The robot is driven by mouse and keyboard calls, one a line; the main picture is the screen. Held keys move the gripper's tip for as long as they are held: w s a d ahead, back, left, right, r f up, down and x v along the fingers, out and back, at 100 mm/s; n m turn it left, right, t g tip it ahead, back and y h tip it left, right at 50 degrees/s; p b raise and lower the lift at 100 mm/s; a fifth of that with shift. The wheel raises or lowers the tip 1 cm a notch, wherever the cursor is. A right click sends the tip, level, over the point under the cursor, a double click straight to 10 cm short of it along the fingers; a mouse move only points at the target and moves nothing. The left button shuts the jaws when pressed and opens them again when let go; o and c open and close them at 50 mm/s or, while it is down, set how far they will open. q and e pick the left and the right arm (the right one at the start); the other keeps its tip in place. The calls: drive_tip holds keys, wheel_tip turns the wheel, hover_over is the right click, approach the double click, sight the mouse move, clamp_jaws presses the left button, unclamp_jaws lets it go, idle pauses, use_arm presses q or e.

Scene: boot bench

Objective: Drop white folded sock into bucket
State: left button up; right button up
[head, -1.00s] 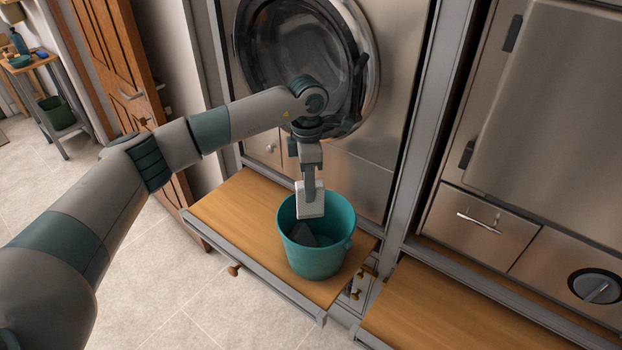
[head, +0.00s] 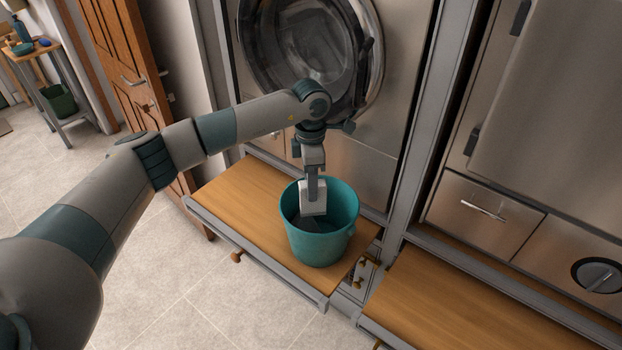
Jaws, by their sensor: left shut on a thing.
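The teal bucket (head: 322,242) stands upright on the wooden bench top, below the round washer door. My left gripper (head: 313,188) points straight down over the bucket's opening, towards its back-left side. It is shut on the white folded sock (head: 313,203), a small pale block whose lower end is inside the bucket's rim. A dark grey item (head: 320,224) lies in the bucket, partly hidden by the sock and the wall. My right gripper is not in view.
The wooden bench top (head: 235,197) is bare left of the bucket. A second wooden surface (head: 430,305) is clear at the lower right. The washer (head: 365,175) stands close behind the bucket. A wooden door (head: 120,60) and a small side table (head: 25,55) are at the left.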

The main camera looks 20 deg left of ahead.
use_arm(q)
drive_tip(key=shift+f, duration=0.75)
drive_tip(key=o, duration=1.1)
drive_tip(key=shift+r, duration=0.15)
wheel_tip(320, 180, up, 17)
drive_tip(key=b, duration=0.6)
drive_tip(key=shift+w+a, duration=0.15)
drive_tip(key=shift+w, duration=0.15)
